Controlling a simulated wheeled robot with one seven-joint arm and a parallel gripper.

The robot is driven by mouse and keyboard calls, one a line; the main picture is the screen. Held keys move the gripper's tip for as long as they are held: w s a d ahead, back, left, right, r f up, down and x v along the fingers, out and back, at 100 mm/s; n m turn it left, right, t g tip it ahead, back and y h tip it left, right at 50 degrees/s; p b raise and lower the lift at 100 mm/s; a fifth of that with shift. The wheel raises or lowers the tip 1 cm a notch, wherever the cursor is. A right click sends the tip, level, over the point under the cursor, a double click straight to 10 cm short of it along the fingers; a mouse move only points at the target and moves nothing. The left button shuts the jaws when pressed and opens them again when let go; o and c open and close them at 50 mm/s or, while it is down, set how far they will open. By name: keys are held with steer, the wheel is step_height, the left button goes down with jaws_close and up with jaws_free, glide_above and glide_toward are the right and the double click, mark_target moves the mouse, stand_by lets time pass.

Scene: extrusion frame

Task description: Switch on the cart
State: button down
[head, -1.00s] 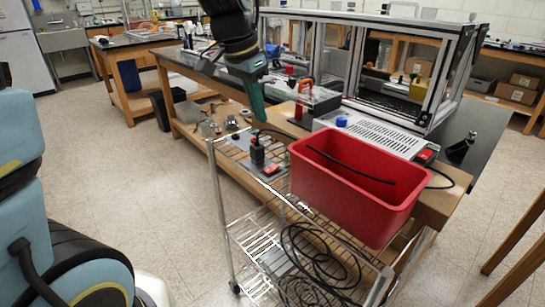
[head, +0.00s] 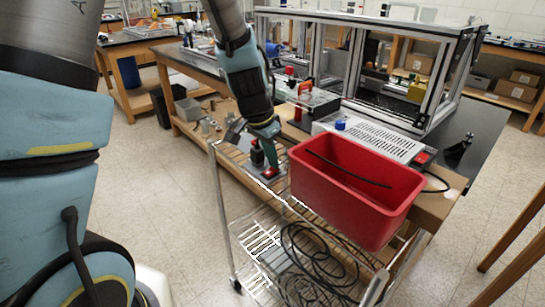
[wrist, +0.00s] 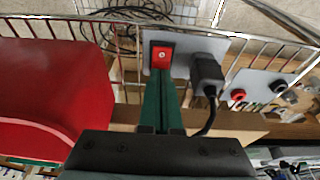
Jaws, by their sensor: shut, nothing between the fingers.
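The cart (head: 219,190) is a wire-shelf trolley with metal posts. On its top shelf, at the near left of a red bin (head: 345,205), sits a grey plate with a red switch (head: 271,172). The switch also shows in the wrist view (wrist: 162,55), red in a dark frame with a small pale mark. A black plug (wrist: 207,75) with a cable sits beside it on the plate. My gripper (head: 272,138) is shut and empty, above the plate. In the wrist view its green fingertips (wrist: 161,76) lie just short of the switch; whether they touch it I cannot tell.
The red bin stands close beside the plate, with a black cable in it. A coil of black cable (head: 310,255) lies on the lower shelf. A wooden bench (head: 190,128) and a large aluminium extrusion frame (head: 437,85) stand behind. Floor at the left is clear.

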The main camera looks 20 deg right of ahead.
steer(key=shift+f, duration=0.25)
steer(key=shift+d+f+b, duration=0.15)
steer(key=shift+f+b, duration=0.1)
steer(key=shift+b, duration=0.1)
stand_by(0.3)
steer(key=shift+s+a+b, duration=0.25)
steer(key=shift+a+b, duration=0.05)
steer(key=shift+a, duration=0.5)
steer(key=shift+r, duration=0.15)
